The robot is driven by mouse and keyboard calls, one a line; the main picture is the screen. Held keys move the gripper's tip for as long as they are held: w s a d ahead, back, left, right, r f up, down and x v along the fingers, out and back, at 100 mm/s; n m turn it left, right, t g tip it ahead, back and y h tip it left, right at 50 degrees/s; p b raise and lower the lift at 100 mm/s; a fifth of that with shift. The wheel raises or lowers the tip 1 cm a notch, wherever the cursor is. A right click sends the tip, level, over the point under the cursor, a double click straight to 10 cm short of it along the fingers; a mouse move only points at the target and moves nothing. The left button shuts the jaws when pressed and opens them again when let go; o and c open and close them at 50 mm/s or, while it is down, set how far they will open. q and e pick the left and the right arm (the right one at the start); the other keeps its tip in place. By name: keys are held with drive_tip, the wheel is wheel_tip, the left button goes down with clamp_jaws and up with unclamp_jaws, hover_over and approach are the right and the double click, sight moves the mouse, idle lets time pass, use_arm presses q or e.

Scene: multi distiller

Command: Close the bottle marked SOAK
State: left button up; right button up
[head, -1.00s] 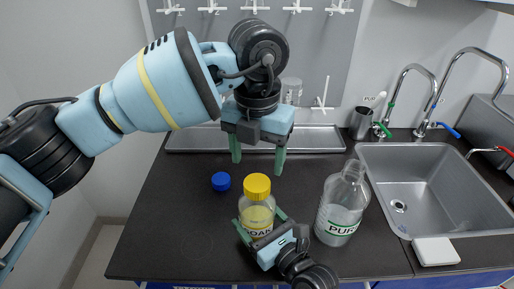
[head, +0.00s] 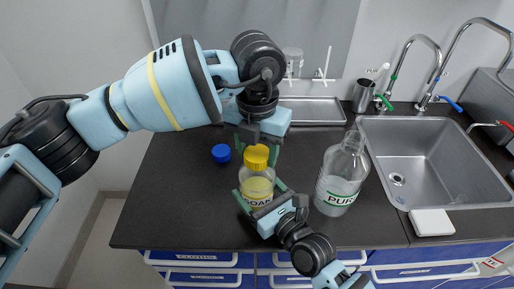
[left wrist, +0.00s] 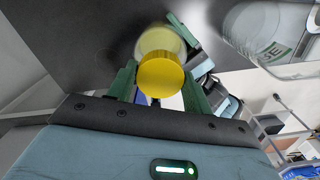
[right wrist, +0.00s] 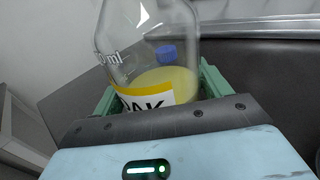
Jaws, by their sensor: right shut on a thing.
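The bottle marked SOAK (head: 257,192) stands upright on the dark counter, with pale yellow liquid and a yellow-banded label reading "OAK" in part. In the right wrist view its glass body (right wrist: 150,35) is between my right fingers. A yellow cap (head: 256,155) is at its top; whether it is seated cannot be told. In the left wrist view the cap (left wrist: 160,75) lies between my left fingers, with small gaps at the sides. My left gripper (head: 256,150) is open, pointing down around the cap. My right gripper (head: 262,202) is shut on the bottle from the front.
A clear bottle marked PURE (head: 342,182) stands close to the right. A blue cap (head: 221,153) lies to the left. A sink (head: 396,180) with taps is at the right, a metal tray (head: 315,110) at the back. The counter's left front is clear.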

use_arm(q)
drive_tip(key=c, duration=0.6)
drive_tip(key=m, duration=0.6)
drive_tip(key=shift+m, duration=0.3)
drive_tip(key=m, duration=0.4)
drive_tip(key=shift+m, duration=0.3)
drive_tip(key=m, duration=0.3)
drive_tip(key=o, duration=1.1)
drive_tip(key=shift+o, duration=0.2)
wheel_tip(320, 180, up, 12)
